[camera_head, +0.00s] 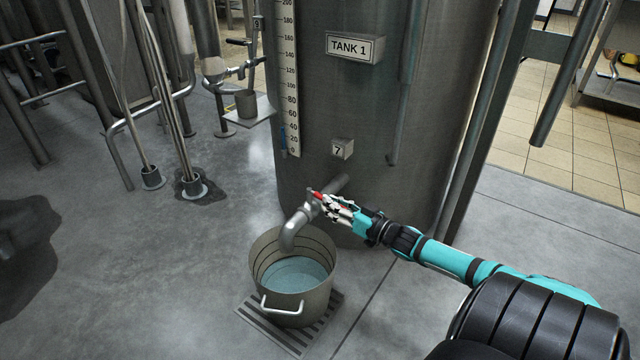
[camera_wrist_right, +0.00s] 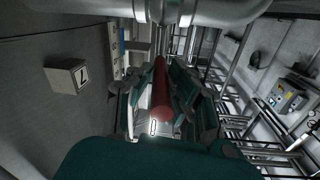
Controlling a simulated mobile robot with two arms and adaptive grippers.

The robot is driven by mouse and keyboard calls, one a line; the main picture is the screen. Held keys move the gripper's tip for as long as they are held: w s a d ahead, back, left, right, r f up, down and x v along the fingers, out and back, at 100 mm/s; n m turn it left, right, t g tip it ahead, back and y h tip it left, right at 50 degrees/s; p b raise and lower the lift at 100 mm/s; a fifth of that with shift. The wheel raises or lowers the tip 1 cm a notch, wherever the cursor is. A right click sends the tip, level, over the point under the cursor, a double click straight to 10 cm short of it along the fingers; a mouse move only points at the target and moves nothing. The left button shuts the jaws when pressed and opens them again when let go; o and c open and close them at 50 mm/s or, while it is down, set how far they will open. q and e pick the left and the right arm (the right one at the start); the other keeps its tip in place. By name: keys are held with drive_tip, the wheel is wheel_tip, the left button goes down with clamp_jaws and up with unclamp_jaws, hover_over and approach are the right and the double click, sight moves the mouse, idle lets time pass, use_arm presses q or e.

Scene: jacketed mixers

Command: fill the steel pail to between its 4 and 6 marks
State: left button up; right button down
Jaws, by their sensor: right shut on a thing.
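The steel pail (camera_head: 292,308) stands upright on a floor grate under the outlet spout (camera_head: 290,232) of the tank marked TANK 1 (camera_head: 370,110). Pale blue-green liquid (camera_head: 293,277) lies in the pail, with dark ring lines on the inner wall above it. I cannot read mark numbers there. I cannot tell whether liquid is running from the spout. My right gripper (camera_head: 328,203) is shut on the red valve handle (camera_head: 317,195) above the spout. The red handle also shows between the fingers in the right wrist view (camera_wrist_right: 161,92). My left gripper is not in view.
The floor grate (camera_head: 247,313) lies under the pail. A tag marked 7 (camera_head: 342,149) and a level scale (camera_head: 290,80) are on the tank. A small pot (camera_head: 246,103) sits on a shelf to the left. Pipes stand in floor sockets. Floor left of the pail is clear.

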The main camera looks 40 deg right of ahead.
drive_tip(key=shift+w+d+n+y+b, duration=0.1)
drive_tip(key=shift+d+n+y+b, duration=0.35)
drive_tip(key=shift+y, duration=0.35)
drive_tip(key=c, duration=1.3)
unclamp_jaws()
drive_tip(key=shift+a+f, duration=0.1)
drive_tip(key=shift+f, duration=0.05)
drive_tip(key=shift+o, duration=0.2)
drive_tip(key=v, duration=1.2)
drive_tip(key=shift+r, duration=0.2)
